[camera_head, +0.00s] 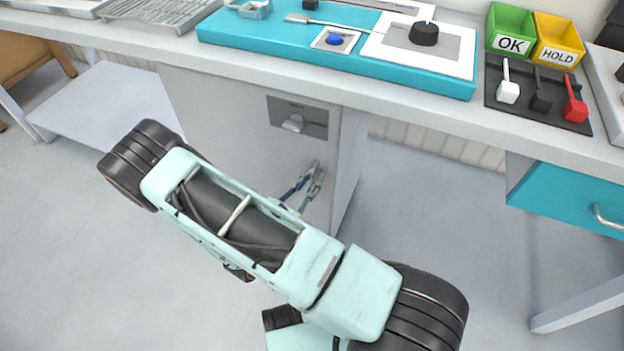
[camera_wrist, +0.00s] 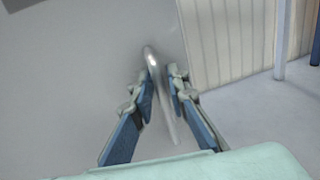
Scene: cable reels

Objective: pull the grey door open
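The grey door (camera_head: 235,120) is the front of a cabinet under the bench and looks shut, flush with the cabinet. In the wrist view the grey door (camera_wrist: 85,70) fills the left side. Its slim metal bar handle (camera_wrist: 153,62) stands near the door's right edge. My gripper (camera_head: 308,180) is at the handle, low on the right side of the door. In the wrist view its two blue-and-grey fingers (camera_wrist: 160,82) are apart, one on each side of the handle. A gap seems to show beside the bar. In the head view my arm hides the lower door.
A teal drawer (camera_head: 570,200) is to the right. Bare floor (camera_head: 450,220) lies between cabinet and drawer, and in front at left.

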